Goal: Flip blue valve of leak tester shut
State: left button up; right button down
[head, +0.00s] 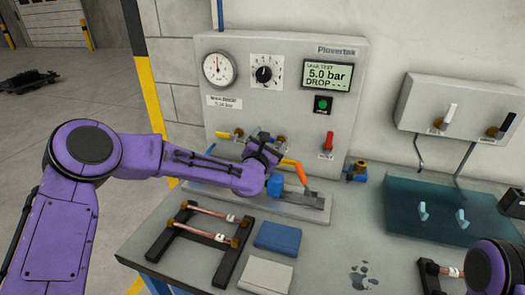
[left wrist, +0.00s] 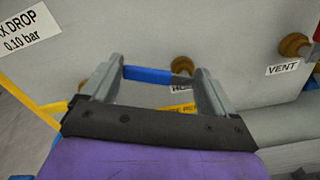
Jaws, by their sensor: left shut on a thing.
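The leak tester (head: 285,60) is a grey panel with a gauge, a dial and a display reading 5.0 bar. My left gripper (head: 265,145) is at the panel's lower middle. In the left wrist view, the gripper (left wrist: 160,82) is shut on the blue valve handle (left wrist: 147,75), which lies roughly level between the two fingers. Its brass fitting (left wrist: 182,66) shows just behind the right finger. In the head view the blue handle is mostly hidden by the gripper. The label below the valve is partly covered. My right gripper is out of view.
A yellow lever (head: 222,135) is left of the gripper and a red vent lever (head: 329,141) is right. An orange-handled clamp (head: 296,166) stands just below. A rack with copper tubes (head: 210,225) and two blocks lie on the bench in front.

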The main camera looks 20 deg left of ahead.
pick_arm(q)
jog(key=m, duration=0.3)
jog(key=d+m+b, duration=0.1)
jog(key=m, duration=0.2)
jog(key=d+r+m+b, duration=0.1)
jog(key=m, duration=0.2)
jog(key=shift+d, duration=0.25)
jog(key=shift+d+m, duration=0.25)
jog(key=shift+m, duration=0.7)
jog(key=shift+d+m, duration=0.25)
jog(key=shift+m, duration=0.7)
jog(key=o, duration=1.3)
jog(key=shift+c, duration=0.2)
jog(key=s+b, duration=0.3)
jog(key=s, duration=0.7)
jog(key=shift+s, duration=0.3)
